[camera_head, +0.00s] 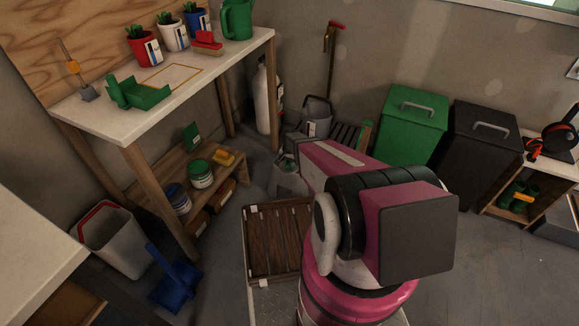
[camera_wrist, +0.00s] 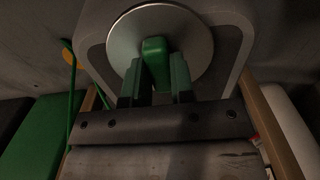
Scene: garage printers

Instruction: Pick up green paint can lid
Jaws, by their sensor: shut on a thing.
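In the wrist view my gripper (camera_wrist: 154,78) is shut on a green upright grip (camera_wrist: 154,50). A round silver disc (camera_wrist: 199,40) lies behind this grip, in front of a grey rounded body. I cannot tell whether the disc touches that body.
A blue-labelled can (camera_head: 178,200) and a yellow item (camera_head: 223,157) share the lower shelf (camera_head: 160,184). A wooden crate (camera_head: 272,240) lies below my arm. Open floor (camera_head: 480,270) is at right.

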